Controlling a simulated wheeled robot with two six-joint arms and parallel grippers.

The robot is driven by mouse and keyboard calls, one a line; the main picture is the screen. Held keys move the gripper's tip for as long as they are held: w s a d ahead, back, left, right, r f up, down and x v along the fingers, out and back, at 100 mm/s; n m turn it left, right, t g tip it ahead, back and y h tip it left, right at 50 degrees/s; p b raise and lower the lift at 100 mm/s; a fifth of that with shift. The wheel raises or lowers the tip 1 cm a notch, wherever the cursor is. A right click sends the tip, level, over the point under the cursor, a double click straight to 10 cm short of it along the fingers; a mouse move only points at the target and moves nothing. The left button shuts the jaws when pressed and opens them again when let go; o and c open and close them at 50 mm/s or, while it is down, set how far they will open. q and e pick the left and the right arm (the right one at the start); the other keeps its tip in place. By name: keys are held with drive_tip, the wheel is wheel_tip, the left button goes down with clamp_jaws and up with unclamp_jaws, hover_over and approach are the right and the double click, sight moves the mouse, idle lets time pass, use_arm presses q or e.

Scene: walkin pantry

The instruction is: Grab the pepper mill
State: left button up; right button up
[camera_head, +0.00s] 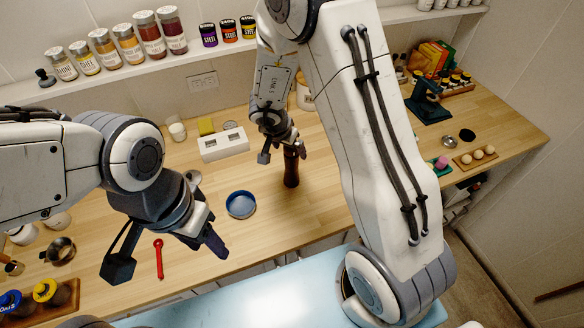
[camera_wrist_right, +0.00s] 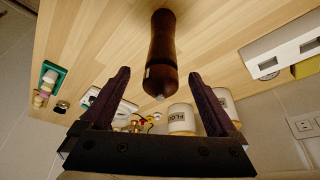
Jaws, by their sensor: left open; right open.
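The pepper mill (camera_head: 291,171) is a dark brown, turned wooden mill standing upright on the wooden counter, right of the blue dish. In the right wrist view the mill (camera_wrist_right: 162,48) shows with its metal-tipped top pointing toward the gripper. My right gripper (camera_head: 283,152) is open at the mill's top in the head view. In the right wrist view its fingers (camera_wrist_right: 158,77) are spread to either side of the mill's top end, with gaps on both sides. My left gripper (camera_head: 166,256) is open and empty above the counter's front left, far from the mill.
A blue round dish (camera_head: 241,205) sits left of the mill. A red spoon (camera_head: 159,258) lies near my left gripper. A white block with slots (camera_head: 224,144) stands behind. Flour canisters (camera_wrist_right: 181,119) show beyond the right fingers. Jars line the shelf (camera_head: 105,85) above.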

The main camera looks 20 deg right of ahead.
sight(292, 168)
drive_tip(key=b+x, duration=0.2)
drive_tip(key=x, duration=0.6)
drive_tip(key=shift+w+f, duration=0.1)
drive_tip(key=shift+w, duration=0.1)
drive_tip(key=c, duration=1.5)
